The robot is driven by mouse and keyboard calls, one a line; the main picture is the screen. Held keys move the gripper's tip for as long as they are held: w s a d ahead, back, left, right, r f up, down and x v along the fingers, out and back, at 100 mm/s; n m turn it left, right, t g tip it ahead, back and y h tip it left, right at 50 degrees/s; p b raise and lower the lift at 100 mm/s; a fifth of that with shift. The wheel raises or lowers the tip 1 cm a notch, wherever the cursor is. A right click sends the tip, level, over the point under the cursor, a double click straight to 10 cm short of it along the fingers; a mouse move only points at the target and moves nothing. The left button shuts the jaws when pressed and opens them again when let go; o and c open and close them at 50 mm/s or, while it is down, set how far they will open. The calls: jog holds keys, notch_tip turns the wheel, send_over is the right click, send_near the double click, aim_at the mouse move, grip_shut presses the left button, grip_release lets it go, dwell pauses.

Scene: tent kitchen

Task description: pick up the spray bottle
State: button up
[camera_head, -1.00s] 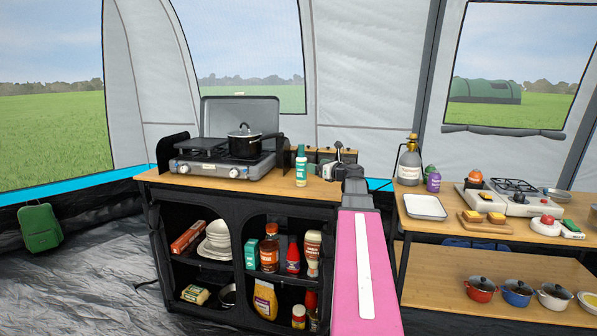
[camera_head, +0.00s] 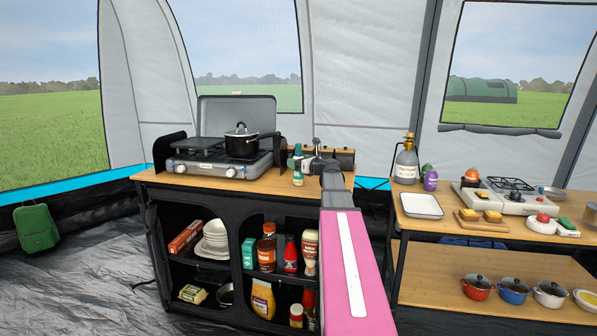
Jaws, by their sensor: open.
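The spray bottle, a slim teal-and-white bottle (camera_head: 298,180), stands upright near the right end of the kitchen unit's wooden top, right of the stove. My gripper (camera_head: 299,163) is open at the bottle's mid-height, with its fingers reaching in from the right. It overlaps the bottle in the picture and hides its middle. I cannot tell whether the fingers are around the bottle or in front of it, or whether they touch it.
A camping stove (camera_head: 219,163) with a black pot (camera_head: 241,142) stands left of the bottle. A dark rack with wooden-topped jars (camera_head: 341,158) stands close behind my gripper.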

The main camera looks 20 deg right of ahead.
jog(key=c, duration=1.1)
jog(key=shift+r, duration=0.1)
